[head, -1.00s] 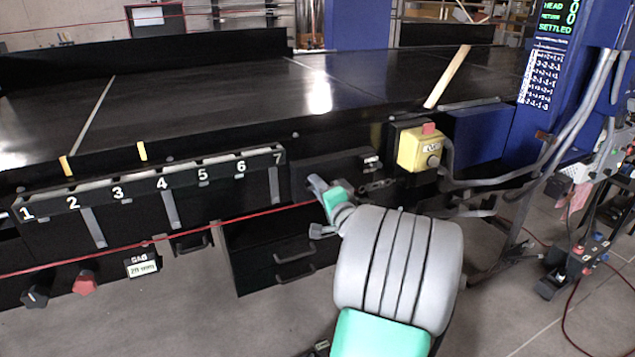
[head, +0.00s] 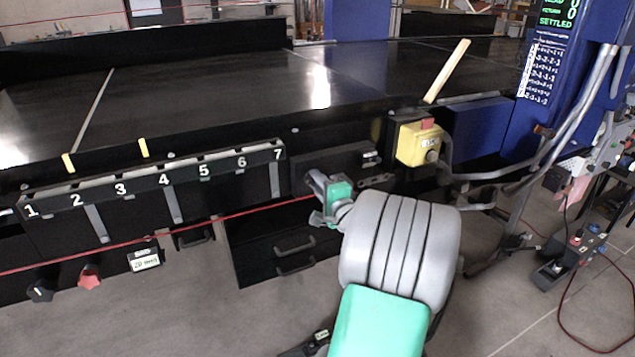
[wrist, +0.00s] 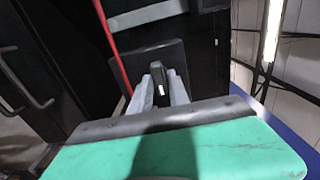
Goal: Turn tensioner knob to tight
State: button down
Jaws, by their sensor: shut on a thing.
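A black knob (wrist: 160,85) with a white mark sits in front of a dark square plate (wrist: 150,68) in the wrist view. My gripper (wrist: 158,88) has its two grey fingers on either side of the knob and is shut on it. In the head view my gripper (head: 322,200) is at the front of the black conveyor, right of the numbered strip (head: 160,183). There my wrist and fingers hide the knob. The mark's exact setting cannot be read. A small sag display (head: 145,260) hangs lower left; its digits are blurred.
A yellow box with a red button (head: 418,142) is right of my gripper. A red cord (head: 190,228) runs along the conveyor front, close to my gripper. Drawers (head: 280,255) are below. A black knob (head: 40,290) and a red knob (head: 90,277) are far left.

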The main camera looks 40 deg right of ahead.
jog(key=c, duration=1.4)
grip_release()
jog(key=b+v, duration=0.1)
jog(key=v, duration=0.7)
jog(key=shift+b, duration=0.3)
